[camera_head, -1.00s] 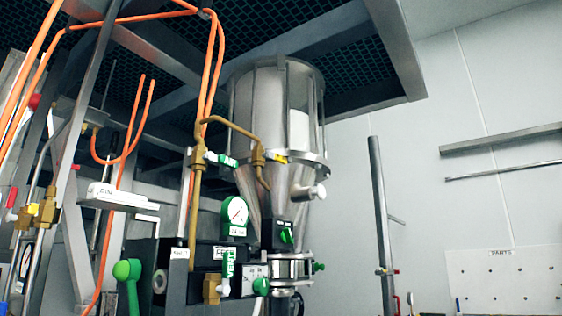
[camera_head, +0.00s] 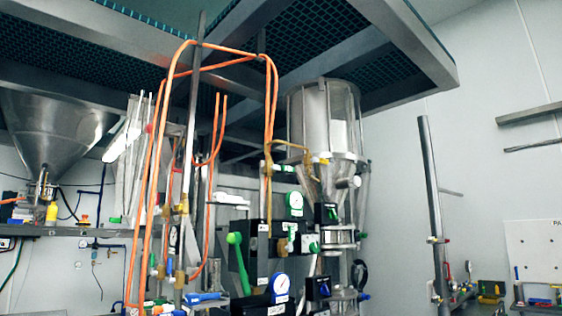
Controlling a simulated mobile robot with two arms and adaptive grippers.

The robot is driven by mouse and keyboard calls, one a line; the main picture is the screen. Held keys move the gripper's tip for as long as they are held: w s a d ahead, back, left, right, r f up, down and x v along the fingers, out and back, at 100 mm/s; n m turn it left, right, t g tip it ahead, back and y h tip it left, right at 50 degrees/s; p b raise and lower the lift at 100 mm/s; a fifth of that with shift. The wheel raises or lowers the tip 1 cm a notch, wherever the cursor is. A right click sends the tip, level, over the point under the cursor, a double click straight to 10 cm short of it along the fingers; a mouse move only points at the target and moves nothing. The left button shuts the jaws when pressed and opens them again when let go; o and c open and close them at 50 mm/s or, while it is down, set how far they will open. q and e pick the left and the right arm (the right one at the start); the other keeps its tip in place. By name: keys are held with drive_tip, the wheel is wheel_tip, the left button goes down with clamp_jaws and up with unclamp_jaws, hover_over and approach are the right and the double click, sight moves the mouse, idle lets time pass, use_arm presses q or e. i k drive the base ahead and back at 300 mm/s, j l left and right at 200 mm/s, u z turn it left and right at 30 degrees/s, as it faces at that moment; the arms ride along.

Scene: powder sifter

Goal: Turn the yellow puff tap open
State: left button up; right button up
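A small yellow handle (camera_head: 323,160) sits at the end of a brass pipe (camera_head: 290,145), against the steel hopper (camera_head: 308,125) in the middle right. It looks like a tap handle, but its label is too small to read, so I cannot tell whether it is the puff tap. Its turn position is also unclear. Another yellow part (camera_head: 52,213) stands below the steel funnel (camera_head: 55,135) at the far left. Neither of my grippers is in view.
Orange hoses (camera_head: 152,180) loop in front of the rig from a metal post. A grey post (camera_head: 430,190) stands right. A beam frame (camera_head: 400,30) hangs overhead.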

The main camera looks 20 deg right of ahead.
sight(325, 162)
drive_tip(key=u, duration=2.4)
drive_tip(key=k+l+u, duration=0.65)
drive_tip(key=u, duration=0.2)
drive_tip(key=k+l+u, duration=0.15)
drive_tip(key=k+u, duration=0.25)
